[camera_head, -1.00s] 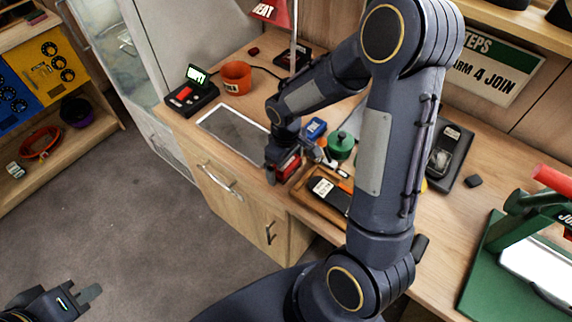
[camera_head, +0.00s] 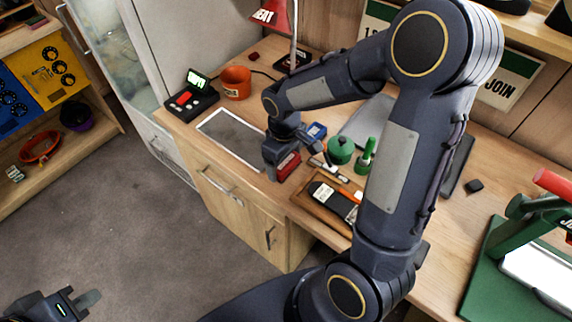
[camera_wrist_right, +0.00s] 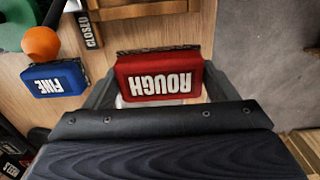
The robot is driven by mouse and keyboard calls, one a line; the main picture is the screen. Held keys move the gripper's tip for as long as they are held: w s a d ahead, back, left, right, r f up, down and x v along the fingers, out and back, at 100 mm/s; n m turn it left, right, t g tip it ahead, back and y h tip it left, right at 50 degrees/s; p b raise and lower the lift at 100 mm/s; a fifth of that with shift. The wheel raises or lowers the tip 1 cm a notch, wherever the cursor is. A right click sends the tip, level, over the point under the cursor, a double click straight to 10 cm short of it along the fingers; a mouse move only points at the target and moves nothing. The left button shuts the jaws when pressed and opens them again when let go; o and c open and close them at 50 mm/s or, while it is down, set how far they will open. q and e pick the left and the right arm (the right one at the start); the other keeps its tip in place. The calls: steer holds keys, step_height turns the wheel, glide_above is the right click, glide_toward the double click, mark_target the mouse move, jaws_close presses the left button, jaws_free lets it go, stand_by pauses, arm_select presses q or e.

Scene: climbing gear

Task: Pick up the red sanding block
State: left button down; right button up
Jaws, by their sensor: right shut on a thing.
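The red sanding block (camera_head: 288,166), marked ROUGH, is near the front edge of the wooden workbench (camera_head: 262,182). My right gripper (camera_head: 282,163) is above it and shut on it. In the right wrist view, the red block (camera_wrist_right: 160,77) sits between the two fingers, its label upside down. I cannot tell whether it touches the bench. A blue block (camera_wrist_right: 56,79) marked FINE lies beside it, and also shows behind the gripper in the head view (camera_head: 317,130). My left gripper (camera_head: 80,300) is low at the left, away from the bench; its jaw gap is unclear.
A wooden tray (camera_head: 312,207) with a dark tool lies right of the block. A green pot (camera_head: 341,150) and green bottle (camera_head: 366,156) stand behind. A grey screen-like panel (camera_head: 232,137) lies left.

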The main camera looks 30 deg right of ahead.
mark_target(280, 171)
steer(key=r, duration=0.1)
steer(key=s+a+r, duration=0.2)
steer(key=r, duration=0.1)
steer(key=shift+s+a, duration=0.15)
steer(key=shift+a, duration=0.1)
steer(key=s+a+r+b, duration=0.2)
steer(key=s+a+r, duration=0.2)
steer(key=s+a, duration=0.2)
steer(key=shift+s+a+r, duration=0.25)
steer(key=shift+s+a, duration=0.1)
steer(key=shift+s, duration=0.1)
